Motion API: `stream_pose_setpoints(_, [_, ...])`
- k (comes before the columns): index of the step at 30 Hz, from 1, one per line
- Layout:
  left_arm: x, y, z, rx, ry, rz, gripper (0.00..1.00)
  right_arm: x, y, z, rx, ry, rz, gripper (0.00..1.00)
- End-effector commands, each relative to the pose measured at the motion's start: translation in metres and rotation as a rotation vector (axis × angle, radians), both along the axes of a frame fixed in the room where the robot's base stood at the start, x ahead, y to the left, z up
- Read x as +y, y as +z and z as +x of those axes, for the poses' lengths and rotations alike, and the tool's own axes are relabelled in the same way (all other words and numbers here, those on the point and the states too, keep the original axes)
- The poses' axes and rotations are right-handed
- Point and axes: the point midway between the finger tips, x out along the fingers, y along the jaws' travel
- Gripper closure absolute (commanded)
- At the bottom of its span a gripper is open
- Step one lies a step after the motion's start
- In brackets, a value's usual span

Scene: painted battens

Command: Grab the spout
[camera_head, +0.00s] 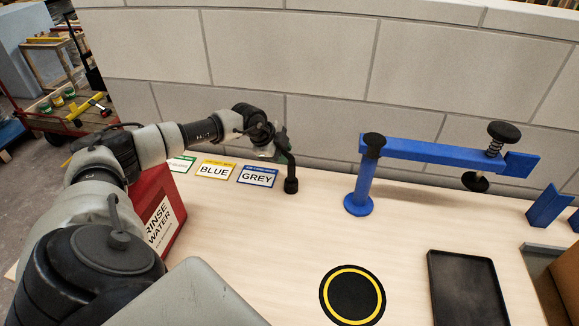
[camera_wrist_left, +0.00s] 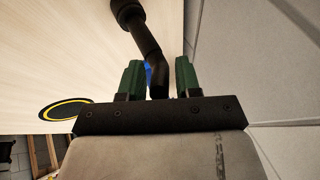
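The spout (camera_head: 291,170) is a bent black pipe with a thicker end, at the back of the table by the wall. In the left wrist view the spout (camera_wrist_left: 143,38) runs down between the green fingers of my left gripper (camera_wrist_left: 158,75). A strip of blue shows between the left finger and the pipe, so the fingers look open around it and not closed on it. In the head view my left gripper (camera_head: 277,146) is at the spout's upper end and partly hidden by the wrist. My right gripper is not in view.
GREY (camera_head: 257,176) and BLUE (camera_head: 215,170) labels lie left of the spout, beside a red RINSE WATER box (camera_head: 160,210). A blue clamp stand (camera_head: 361,185) stands right. A black disc with a yellow ring (camera_head: 352,295) and a dark tray (camera_head: 467,290) lie in front.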

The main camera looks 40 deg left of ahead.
Motion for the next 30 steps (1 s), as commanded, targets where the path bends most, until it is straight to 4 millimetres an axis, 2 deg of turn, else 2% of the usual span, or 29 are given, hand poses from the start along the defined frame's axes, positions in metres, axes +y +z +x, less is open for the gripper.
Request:
stream_pose_setpoints(1, [0.000,0.000,0.000,0.000,0.000,0.000,0.74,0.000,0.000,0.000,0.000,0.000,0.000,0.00])
stream_pose_setpoints(6, [0.000,0.000,0.000,0.000,0.000,0.000,1.00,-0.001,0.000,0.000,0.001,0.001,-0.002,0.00])
stream_pose_setpoints(20, [0.001,0.006,0.000,-0.003,0.001,0.000,1.00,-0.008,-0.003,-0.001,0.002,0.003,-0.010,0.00])
stream_pose_setpoints(23, [0.000,0.014,0.000,-0.003,0.000,0.000,1.00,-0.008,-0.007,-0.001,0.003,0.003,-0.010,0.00])
stream_pose_setpoints(28, [0.001,0.042,0.001,-0.007,0.000,0.001,1.00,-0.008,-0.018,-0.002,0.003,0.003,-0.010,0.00])
stream_pose_setpoints(30, [-0.005,0.047,-0.013,-0.001,-0.003,0.003,1.00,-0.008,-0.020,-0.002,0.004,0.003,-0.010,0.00])
